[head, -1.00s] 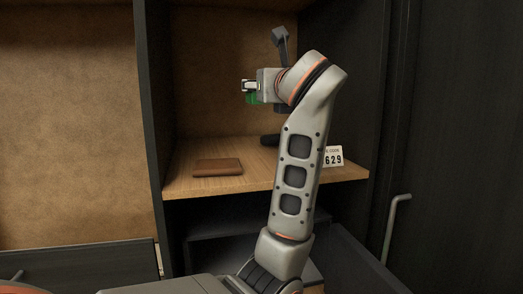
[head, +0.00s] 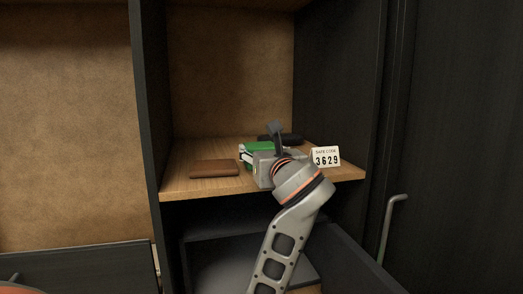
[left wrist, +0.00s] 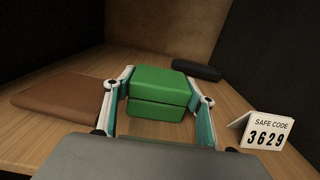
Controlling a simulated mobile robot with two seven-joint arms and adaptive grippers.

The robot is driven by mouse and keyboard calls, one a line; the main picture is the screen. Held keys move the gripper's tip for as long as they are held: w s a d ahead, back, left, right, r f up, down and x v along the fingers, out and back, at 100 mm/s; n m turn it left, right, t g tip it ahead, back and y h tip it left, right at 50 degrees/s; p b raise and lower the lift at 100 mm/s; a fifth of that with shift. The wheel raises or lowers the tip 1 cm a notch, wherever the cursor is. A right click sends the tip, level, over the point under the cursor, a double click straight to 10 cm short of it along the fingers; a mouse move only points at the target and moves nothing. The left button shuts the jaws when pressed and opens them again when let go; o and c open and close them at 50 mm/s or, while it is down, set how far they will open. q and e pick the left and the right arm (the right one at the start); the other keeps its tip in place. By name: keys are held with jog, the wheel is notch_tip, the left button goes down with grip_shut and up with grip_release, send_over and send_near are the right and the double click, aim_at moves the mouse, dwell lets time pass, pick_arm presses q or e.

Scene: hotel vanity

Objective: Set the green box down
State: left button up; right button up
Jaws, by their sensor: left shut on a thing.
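The green box (left wrist: 160,92) is in the middle of the left wrist view, between the two fingers of my left gripper (left wrist: 163,98). My left gripper is shut on it. In the head view the green box (head: 258,147) shows at shelf level, partly hidden by my left gripper (head: 246,153) and wrist. It is level and at or very near the wooden shelf (head: 185,183); I cannot tell whether its underside touches. My right gripper is not in view.
A brown wallet-like item (head: 214,169) lies on the shelf to the left. A white safe code card (head: 326,157) reading 3629 stands to the right. A dark rounded case (left wrist: 197,71) lies behind the box. Dark side walls bound the shelf.

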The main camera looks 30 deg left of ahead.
pick_arm(q)
jog(key=shift+f, duration=0.1)
jog(key=o, duration=1.2)
